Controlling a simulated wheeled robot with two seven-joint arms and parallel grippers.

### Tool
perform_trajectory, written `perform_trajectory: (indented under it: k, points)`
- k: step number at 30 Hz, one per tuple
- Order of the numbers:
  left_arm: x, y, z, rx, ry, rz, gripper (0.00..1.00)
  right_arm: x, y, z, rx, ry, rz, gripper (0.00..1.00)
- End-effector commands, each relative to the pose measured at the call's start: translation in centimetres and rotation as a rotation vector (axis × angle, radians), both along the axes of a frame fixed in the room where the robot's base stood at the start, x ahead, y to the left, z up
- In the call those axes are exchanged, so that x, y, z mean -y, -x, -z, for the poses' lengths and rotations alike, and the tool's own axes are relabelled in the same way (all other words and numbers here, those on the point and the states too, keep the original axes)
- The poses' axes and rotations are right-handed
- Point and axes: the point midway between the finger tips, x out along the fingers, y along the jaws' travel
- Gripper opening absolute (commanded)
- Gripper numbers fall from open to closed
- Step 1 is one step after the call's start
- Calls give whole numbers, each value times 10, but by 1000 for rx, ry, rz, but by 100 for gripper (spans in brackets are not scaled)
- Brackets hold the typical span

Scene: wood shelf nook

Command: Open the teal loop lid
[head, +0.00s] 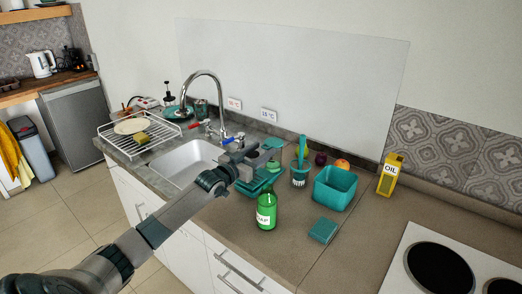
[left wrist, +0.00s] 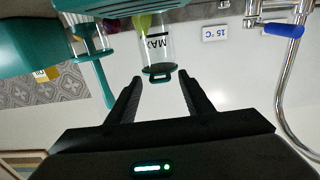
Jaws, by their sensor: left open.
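In the left wrist view, a clear jar (left wrist: 157,45) marked MAX has a dark teal lid with a small loop (left wrist: 159,73), which looks shut on it. The picture seems turned over, with the lid end pointing towards me. My left gripper (left wrist: 159,84) is open, its two fingers either side of the loop's line and apart from it. In the head view my left gripper (head: 268,152) is over the counter near the sink and largely hides the jar. My right gripper is not in view.
A teal tray (head: 254,188) lies below the gripper. A green bottle (head: 266,212), a jar with a teal stick (head: 299,178), a teal bin (head: 335,188) and a teal block (head: 323,230) stand nearby. The tap (head: 205,75) rises on the left.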

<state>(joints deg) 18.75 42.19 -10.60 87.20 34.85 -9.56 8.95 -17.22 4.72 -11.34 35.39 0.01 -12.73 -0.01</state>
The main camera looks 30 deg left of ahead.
Motion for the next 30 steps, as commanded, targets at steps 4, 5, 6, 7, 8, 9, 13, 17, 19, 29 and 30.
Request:
perform_trajectory:
  k: [4,5,6,7,8,9,13,17,19,29,30]
  points:
    - [0,-3,0,-1,0,0,47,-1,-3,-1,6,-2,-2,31]
    - [0,-3,0,-1,0,0,47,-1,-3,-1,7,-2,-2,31]
    - [0,-3,0,-1,0,0,47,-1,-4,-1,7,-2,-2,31]
    - [0,-3,0,-1,0,0,47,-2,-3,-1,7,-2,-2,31]
    - [0,-3,0,-1,0,0,47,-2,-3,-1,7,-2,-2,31]
    - [0,-3,0,-1,0,0,47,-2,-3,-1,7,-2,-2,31]
    - [0,-3,0,-1,0,0,30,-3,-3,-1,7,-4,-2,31]
    - [0,-3,0,-1,0,0,0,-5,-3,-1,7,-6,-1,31]
    - [0,-3,0,-1,0,0,0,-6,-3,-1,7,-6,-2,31]
    - [0,-9,-5,-25,-2,0,0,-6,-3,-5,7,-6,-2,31]
    - [0,-11,-7,-33,-4,0,0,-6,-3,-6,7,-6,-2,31]
